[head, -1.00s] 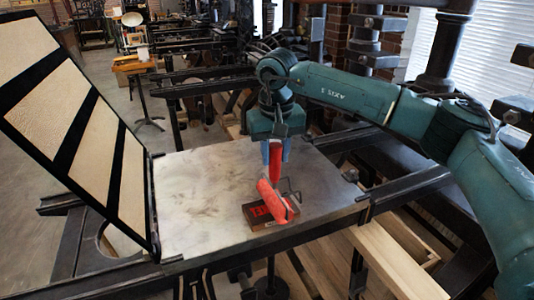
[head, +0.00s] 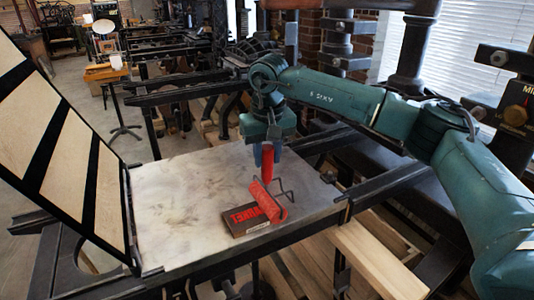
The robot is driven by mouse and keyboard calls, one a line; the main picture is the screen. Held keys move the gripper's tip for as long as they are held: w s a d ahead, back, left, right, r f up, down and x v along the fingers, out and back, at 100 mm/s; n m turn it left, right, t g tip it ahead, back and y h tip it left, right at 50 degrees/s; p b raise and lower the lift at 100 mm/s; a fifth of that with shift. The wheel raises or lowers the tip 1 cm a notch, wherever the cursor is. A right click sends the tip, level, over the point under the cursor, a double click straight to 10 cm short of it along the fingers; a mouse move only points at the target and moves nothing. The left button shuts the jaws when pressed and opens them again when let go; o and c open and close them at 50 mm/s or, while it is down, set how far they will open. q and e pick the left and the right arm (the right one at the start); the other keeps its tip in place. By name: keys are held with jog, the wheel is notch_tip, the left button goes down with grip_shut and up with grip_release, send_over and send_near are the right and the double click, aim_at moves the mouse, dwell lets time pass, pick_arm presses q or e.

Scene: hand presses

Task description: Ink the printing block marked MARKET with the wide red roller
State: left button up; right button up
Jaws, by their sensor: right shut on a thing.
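My right gripper (head: 266,149) is shut on the red handle of the wide roller. The handle (head: 267,163) points down from the fingers, and a wire frame joins it to the red cylinder (head: 267,200). The printing block (head: 234,227) is a small dark slab lying on the pale press bed. Its raised letters show red, reading MARKET, partly covered by the roller. The roller lies across the block's right part, at or just above its face; I cannot tell whether it touches. My left gripper is not in view.
The pale, stained press bed (head: 185,200) is bare around the block. A hinged frame with cream panels (head: 66,150) stands up at the left. Dark rails (head: 300,220) edge the bed. Wooden beams (head: 375,258) lie at the lower right.

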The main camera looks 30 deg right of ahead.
jog(key=a, duration=0.9)
jog(key=shift+s+a+p, duration=0.2)
jog(key=shift+a+p, duration=0.15)
dwell(0.5)
notch_tip(320, 180, up, 5)
jog(key=shift+r+p, duration=0.1)
jog(key=shift+p, duration=0.55)
dwell(0.6)
